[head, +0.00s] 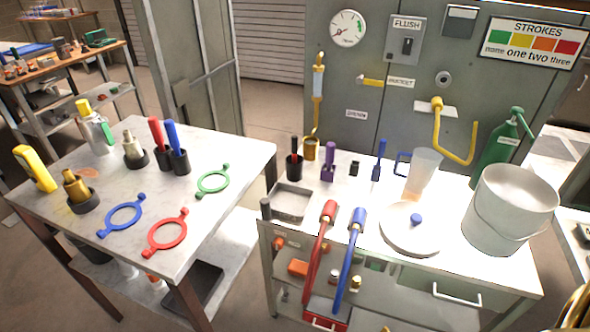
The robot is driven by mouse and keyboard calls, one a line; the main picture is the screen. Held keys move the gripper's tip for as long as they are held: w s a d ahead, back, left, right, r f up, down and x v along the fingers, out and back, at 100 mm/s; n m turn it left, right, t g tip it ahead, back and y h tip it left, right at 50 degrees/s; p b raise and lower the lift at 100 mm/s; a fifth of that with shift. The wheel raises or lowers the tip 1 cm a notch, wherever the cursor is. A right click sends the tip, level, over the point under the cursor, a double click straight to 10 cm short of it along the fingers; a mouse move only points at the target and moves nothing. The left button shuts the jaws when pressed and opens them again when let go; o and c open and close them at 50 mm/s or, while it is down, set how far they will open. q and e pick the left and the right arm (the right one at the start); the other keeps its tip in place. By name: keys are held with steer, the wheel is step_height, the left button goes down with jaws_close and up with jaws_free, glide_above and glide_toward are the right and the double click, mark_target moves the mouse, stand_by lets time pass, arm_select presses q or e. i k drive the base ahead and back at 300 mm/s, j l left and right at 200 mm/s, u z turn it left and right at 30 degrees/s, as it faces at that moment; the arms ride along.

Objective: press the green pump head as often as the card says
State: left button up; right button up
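A green pump bottle (494,150) stands upright at the back right of the white bench, behind a white bucket. Its green pump head (519,113) is raised on a thin neck above the bottle. The bottle's lower part is partly hidden by the bucket. The strokes card (530,42) is on the grey wall panel at the upper right. It shows green, yellow, orange and red squares, with the words none, one, two, three below them.
The white bucket (508,210) stands close in front of the bottle. A clear jug (423,172) and a round white lid (409,238) lie left of it. A second table (190,225) with tools stands left.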

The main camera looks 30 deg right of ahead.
mark_target(516, 112)
steer(key=k+z, duration=0.1)
steer(key=z, duration=2)
